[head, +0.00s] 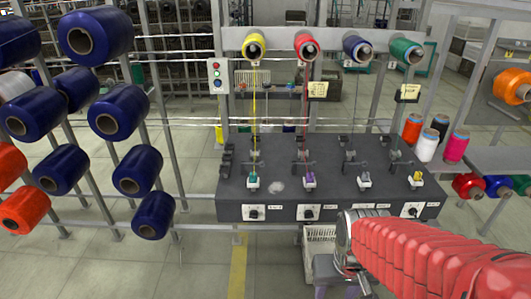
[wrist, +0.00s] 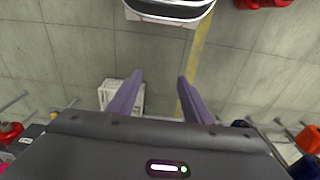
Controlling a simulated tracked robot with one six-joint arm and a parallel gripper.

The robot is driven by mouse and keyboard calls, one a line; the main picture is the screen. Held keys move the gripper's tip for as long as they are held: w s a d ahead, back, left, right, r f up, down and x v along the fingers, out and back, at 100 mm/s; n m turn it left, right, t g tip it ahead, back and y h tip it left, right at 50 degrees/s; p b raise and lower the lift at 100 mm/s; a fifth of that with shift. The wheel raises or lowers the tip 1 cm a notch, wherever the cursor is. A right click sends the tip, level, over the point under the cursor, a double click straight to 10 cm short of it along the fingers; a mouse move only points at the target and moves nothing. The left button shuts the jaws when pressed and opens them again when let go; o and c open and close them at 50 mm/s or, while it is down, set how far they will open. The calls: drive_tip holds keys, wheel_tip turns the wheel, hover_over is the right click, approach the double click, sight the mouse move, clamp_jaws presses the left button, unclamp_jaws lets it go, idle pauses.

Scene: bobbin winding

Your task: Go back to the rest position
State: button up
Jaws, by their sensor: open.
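My gripper (wrist: 160,76) is open in the wrist view, its two purple fingers apart with only floor between the tips. In the head view my red-sleeved arm reaches in from the lower right, and the gripper (head: 322,291) points down in front of the winding bench, low in the picture; its fingers are partly cut off there. The dark grey winding bench (head: 229,211) stands just beyond it. Small coloured pieces sit on its front stations, teal (head: 253,179), purple (head: 309,178) and yellow (head: 416,176). Nothing is held.
Yellow (head: 254,46), red (head: 306,46), blue (head: 356,48) and green (head: 405,49) spools hang above the bench; yellow and red threads run down. Racks of large spools (head: 95,37) stand left. Several cones (head: 456,146) stand right. A white crate (head: 321,238) is near my gripper. Floor front left is clear.

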wheel_tip(320, 180, up, 14)
drive_tip(key=s+t, duration=0.2)
drive_tip(key=t, duration=0.2)
drive_tip(key=shift+s, duration=0.25)
drive_tip(key=shift+c, duration=0.3)
idle(2.0)
